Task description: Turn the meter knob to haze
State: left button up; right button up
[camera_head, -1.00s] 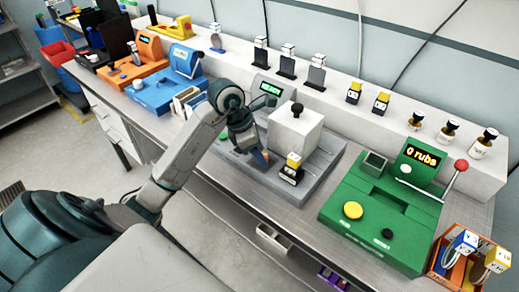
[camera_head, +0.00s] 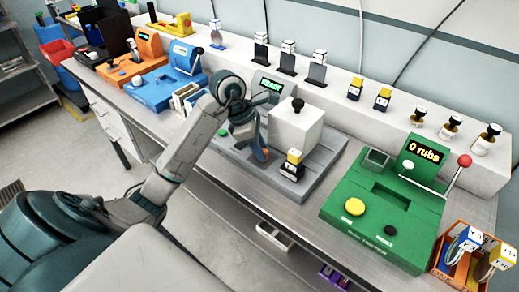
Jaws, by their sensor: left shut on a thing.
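The grey meter (camera_head: 312,180) stands in the middle of the bench, with a lit green display (camera_head: 271,86) that seems to read READY. A white block (camera_head: 295,132) with a black handle on top sits on it. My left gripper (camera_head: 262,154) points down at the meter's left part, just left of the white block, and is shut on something. The gripper hides what it holds, apparently the meter knob; the knob's pointer and the haze mark cannot be made out. My right gripper is not in view.
A small bottle with a yellow and white cap (camera_head: 291,166) stands on the meter's front right. A green rub tester (camera_head: 385,205) is to the right, beside an orange crate (camera_head: 470,262). A blue device (camera_head: 166,90) is to the left. Samples line the back ledge.

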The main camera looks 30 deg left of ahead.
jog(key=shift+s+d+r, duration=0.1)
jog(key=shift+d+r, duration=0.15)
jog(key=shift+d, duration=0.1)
pick_arm(q)
jog(key=o, duration=1)
jog(key=shift+c, duration=0.2)
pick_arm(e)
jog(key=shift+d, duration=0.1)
pick_arm(q)
jog(key=p+v, duration=0.3)
jog(key=v, duration=0.7)
jog(key=shift+r, duration=0.4)
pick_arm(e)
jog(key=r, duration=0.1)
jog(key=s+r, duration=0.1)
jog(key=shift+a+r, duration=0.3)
pick_arm(q)
jog(key=shift+w+a, duration=0.1)
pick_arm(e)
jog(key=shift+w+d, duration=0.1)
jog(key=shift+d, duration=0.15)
